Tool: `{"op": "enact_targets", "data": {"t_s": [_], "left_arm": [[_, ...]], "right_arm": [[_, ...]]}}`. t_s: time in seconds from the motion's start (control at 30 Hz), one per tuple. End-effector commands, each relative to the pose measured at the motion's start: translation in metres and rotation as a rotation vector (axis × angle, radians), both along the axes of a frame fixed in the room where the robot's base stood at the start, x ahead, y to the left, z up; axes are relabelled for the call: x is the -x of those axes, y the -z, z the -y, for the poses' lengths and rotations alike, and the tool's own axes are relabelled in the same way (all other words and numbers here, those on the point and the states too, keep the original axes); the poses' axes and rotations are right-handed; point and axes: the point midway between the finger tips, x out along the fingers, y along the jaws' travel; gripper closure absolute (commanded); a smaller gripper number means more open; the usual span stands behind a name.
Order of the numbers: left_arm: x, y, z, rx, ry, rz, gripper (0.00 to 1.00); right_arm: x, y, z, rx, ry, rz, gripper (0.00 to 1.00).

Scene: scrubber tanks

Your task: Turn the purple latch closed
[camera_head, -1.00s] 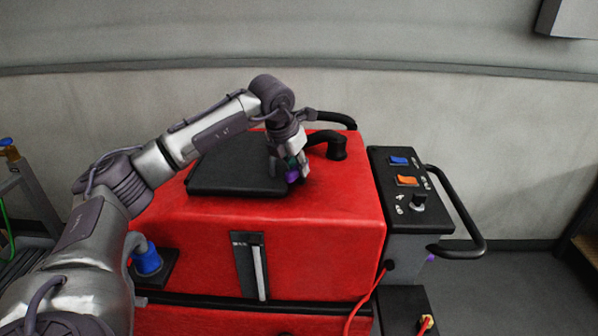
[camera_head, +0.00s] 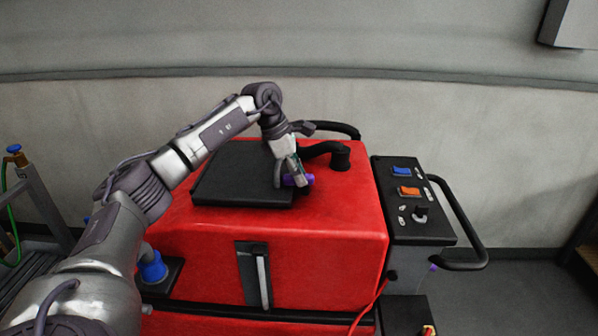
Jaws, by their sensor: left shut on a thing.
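The purple latch (camera_head: 297,180) is at the right edge of the black lid (camera_head: 235,185) on top of the red scrubber tank (camera_head: 330,220). The lid lies flat on the tank. My left gripper (camera_head: 291,178) comes down over the latch from above, tilted, and is shut on it. The fingers hide part of the latch. My right gripper is not in view.
A black hose fitting (camera_head: 340,156) rises just behind and right of the latch. A control panel (camera_head: 412,200) with blue and orange switches and a black handle (camera_head: 470,240) are on the right. A blue cap (camera_head: 153,268) sits at the front left.

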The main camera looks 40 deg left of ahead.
Motion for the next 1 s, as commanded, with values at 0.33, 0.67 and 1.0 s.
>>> {"op": "enact_targets", "data": {"t_s": [0.33, 0.67, 1.0], "left_arm": [[-0.0025, -0.0023, -0.0016, 0.000, 0.107, 0.005, 1.00], [-0.0027, -0.0021, -0.0017, -0.001, 0.121, 0.007, 1.00], [-0.0023, -0.0014, -0.0016, -0.001, 0.120, 0.005, 0.51]], "right_arm": [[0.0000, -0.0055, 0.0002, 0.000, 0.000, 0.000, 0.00], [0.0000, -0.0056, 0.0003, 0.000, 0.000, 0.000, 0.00], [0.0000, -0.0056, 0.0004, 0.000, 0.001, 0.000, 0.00]]}}
